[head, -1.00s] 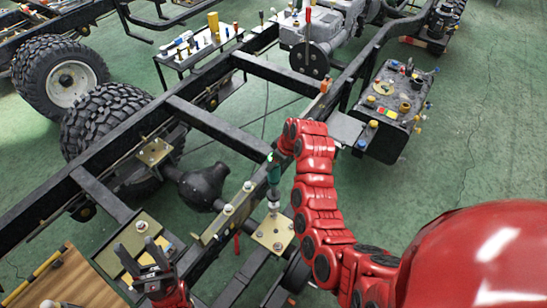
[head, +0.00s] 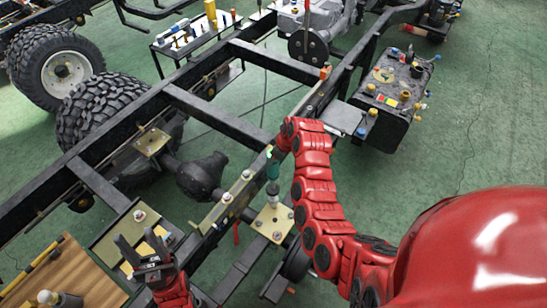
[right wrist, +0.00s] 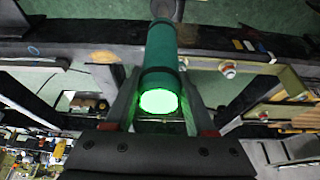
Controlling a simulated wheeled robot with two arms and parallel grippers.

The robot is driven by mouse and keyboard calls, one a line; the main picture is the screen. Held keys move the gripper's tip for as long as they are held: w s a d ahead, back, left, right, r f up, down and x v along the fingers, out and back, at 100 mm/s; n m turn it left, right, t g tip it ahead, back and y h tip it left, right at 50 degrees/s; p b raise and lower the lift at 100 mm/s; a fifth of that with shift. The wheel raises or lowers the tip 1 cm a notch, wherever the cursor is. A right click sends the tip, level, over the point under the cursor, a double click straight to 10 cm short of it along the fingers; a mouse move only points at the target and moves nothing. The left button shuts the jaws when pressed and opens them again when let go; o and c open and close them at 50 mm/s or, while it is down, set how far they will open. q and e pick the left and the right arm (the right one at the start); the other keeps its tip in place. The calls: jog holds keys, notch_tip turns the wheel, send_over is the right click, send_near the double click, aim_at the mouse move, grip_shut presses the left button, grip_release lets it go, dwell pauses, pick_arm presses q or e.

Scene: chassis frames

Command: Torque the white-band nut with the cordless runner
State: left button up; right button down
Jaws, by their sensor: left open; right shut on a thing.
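The cordless runner (head: 273,171) is a teal-green tool with a metal socket end, upright over a tan plate (head: 268,227) on the chassis frame. My right gripper (right wrist: 160,80) is shut on it; in the right wrist view the runner's green body (right wrist: 162,48) ends in a brightly lit green face. The socket meets or almost meets the plate; the nut under it is hidden. Light-coloured nuts (head: 246,174) stand on the rail bracket beside it; I cannot tell which has the white band. My left gripper (head: 139,250) is open and empty at the lower left.
A wooden-topped bench (head: 88,277) lies at the lower left. Black chassis rails (head: 205,112) cross the view, with an axle housing (head: 203,177) beneath. A cluttered black box (head: 395,100) hangs at the right.

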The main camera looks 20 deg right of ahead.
jog(key=shift+w+b, duration=0.1)
jog(key=shift+b, duration=0.55)
dwell(0.8)
jog(key=shift+f+b, duration=1.45)
jog(key=shift+f, duration=0.15)
dwell(2.0)
jog(key=shift+f, duration=0.15)
dwell(0.5)
jog(key=shift+s+f+b, duration=0.1)
jog(key=shift+s+b, duration=0.1)
jog(key=shift+b, duration=0.5)
dwell(0.5)
